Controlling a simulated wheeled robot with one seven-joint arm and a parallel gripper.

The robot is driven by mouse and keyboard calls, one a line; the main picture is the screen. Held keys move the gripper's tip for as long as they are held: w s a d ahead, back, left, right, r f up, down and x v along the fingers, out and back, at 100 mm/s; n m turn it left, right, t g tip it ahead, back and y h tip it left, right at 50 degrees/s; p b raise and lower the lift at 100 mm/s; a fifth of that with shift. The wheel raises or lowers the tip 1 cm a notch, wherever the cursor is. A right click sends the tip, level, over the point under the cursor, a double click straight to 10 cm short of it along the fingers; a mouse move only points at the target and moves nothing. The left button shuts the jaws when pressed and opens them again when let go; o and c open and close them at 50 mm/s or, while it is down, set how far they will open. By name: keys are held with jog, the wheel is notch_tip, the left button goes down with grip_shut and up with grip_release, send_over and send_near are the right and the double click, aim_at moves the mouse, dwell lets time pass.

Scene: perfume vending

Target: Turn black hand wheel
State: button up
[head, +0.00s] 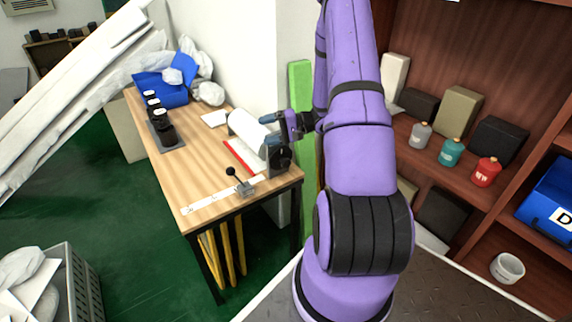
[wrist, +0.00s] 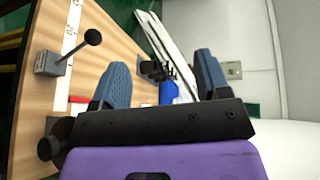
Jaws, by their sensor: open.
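The black hand wheel (head: 279,158) is at the near end of the white roll (head: 250,131) on the wooden table, at its right edge in the head view. My gripper (head: 273,128) is above and just behind the wheel, near the roll, with fingers pointing left. In the wrist view its two blue fingers are wide apart and my gripper (wrist: 158,75) holds nothing. My fingers are not around the wheel. A dark round part at the lower left of the wrist view may be the wheel; I cannot tell for sure.
A lever with a black ball (head: 231,172) stands on the table (head: 196,178) near a red strip (head: 241,156); the lever also shows in the wrist view (wrist: 92,37). A green post (head: 301,120) and white wall are behind my arm. Shelves with bottles (head: 452,151) stand right.

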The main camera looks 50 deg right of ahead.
jog(key=s+d+f+m+t+h, duration=0.3)
jog(key=d+f+m+t, duration=0.15)
jog(key=d+f, duration=0.4)
jog(key=m+t+h, duration=0.3)
jog(key=h, duration=0.4)
send_near(288, 164)
jog(key=w, duration=0.3)
jog(key=w+a, duration=0.1)
jog(key=w, duration=0.6)
jog(key=shift+w+a, duration=0.25)
jog(key=shift+w, duration=0.15)
jog(key=shift+c, duration=0.2)
jog(key=c, duration=0.9)
